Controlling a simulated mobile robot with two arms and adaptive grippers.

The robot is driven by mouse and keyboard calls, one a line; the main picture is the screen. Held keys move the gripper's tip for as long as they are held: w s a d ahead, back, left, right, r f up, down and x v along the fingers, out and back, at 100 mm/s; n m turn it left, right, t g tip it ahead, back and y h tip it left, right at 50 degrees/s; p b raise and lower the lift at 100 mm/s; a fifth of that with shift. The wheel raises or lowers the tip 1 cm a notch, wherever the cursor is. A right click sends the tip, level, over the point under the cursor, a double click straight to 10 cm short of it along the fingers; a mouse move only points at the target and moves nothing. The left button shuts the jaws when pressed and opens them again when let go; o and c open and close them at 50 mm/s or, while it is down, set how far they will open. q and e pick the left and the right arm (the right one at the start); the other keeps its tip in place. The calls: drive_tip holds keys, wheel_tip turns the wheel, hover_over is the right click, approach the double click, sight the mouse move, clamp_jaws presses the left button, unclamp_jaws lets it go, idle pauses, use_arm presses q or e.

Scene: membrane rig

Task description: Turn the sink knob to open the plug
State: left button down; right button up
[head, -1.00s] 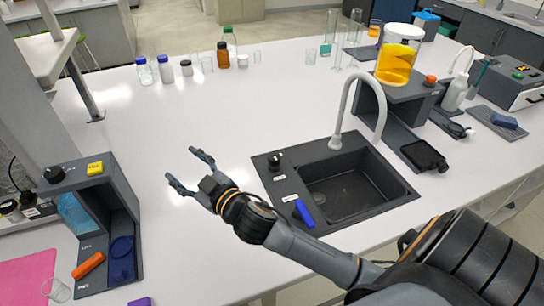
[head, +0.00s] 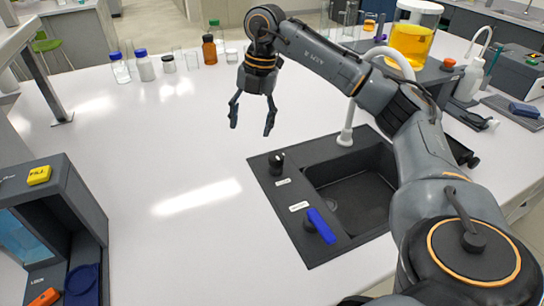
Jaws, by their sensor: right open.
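The black sink (head: 345,205) is set into the white bench. A black round knob (head: 276,160) stands on its left rim, with a small white label beside it. A blue lever-like handle (head: 321,226) sits nearer the front of the same rim, beside another label. Both labels are too small to read. My right gripper (head: 251,129) is open and empty. Its fingers point down, above and behind the black knob in the picture, apart from it. My right arm hides part of the sink's right side and the faucet. My left gripper is not in view.
The white faucet (head: 345,138) rises behind the basin. Bottles and glassware, such as a brown bottle (head: 209,50), stand along the back. A dark rig with a yellow FILL button (head: 39,175) is at left. The bench (head: 160,150) between is clear.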

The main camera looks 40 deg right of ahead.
drive_tip(key=r+m+h, duration=0.1)
drive_tip(key=m+h, duration=0.1)
hover_over(276, 156)
drive_tip(key=b, duration=0.1)
drive_tip(key=shift+g, duration=0.4)
wheel_tip(276, 156, down, 13)
drive_tip(key=shift+d, duration=0.1)
drive_tip(key=c, duration=1.1)
drive_tip(key=shift+c, duration=0.2)
